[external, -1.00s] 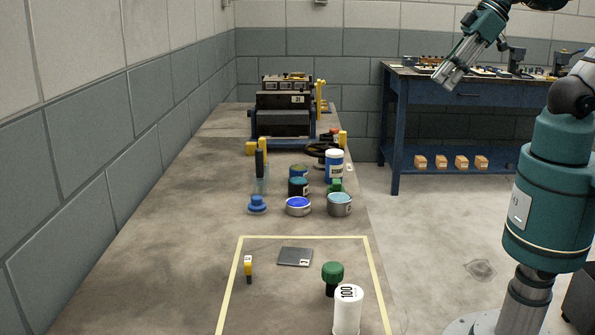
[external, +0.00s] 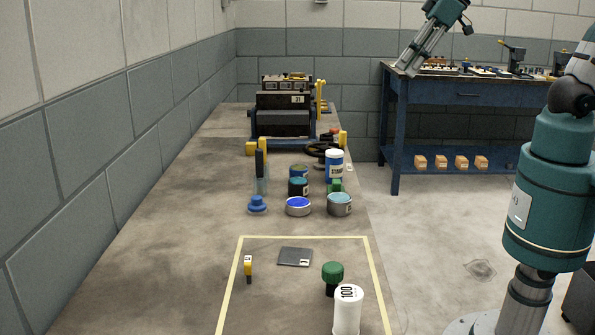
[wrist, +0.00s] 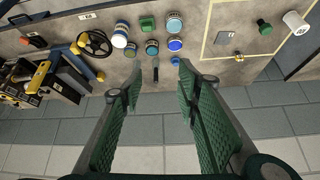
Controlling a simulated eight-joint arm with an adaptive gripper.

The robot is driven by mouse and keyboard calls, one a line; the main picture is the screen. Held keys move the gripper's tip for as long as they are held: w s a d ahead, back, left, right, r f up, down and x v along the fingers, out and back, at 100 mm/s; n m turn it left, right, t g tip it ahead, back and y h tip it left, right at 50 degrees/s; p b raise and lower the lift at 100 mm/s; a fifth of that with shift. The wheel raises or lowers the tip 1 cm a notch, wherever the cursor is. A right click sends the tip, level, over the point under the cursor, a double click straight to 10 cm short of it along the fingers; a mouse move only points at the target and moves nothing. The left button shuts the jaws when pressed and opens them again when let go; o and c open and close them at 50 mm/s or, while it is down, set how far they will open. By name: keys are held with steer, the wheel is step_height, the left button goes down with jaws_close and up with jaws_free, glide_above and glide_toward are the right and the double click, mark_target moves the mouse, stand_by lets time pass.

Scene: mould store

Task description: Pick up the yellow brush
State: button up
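My gripper (external: 408,68) is high at the upper right in the external view, far from the piece. In the wrist view my gripper (wrist: 160,78) has its two green fingers spread, with nothing held between them.
A grey plate (external: 295,256), a green-capped knob (external: 332,272) and a white cylinder (external: 347,312) share the taped area. Several cans, including a blue-white one (external: 335,166), stand behind it near a dark-handled upright item (external: 259,163). A machine (external: 283,115) stands farther back. The left bench is clear.

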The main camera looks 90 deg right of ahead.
steer(key=w+d+m, duration=0.2)
steer(key=w+d, duration=0.1)
steer(key=w, duration=0.8)
steer(key=m+g+h, duration=0.3)
steer(key=m, duration=0.2)
glide_above(265, 142)
steer(key=s+a, duration=0.2)
step_height(265, 142, down, 24)
steer(key=shift+w+d+f+p, duration=0.3)
steer(key=shift+w+p, duration=0.05)
steer(key=shift+p, duration=0.05)
steer(key=shift+f, duration=0.1)
steer(key=shift+x, duration=1.2)
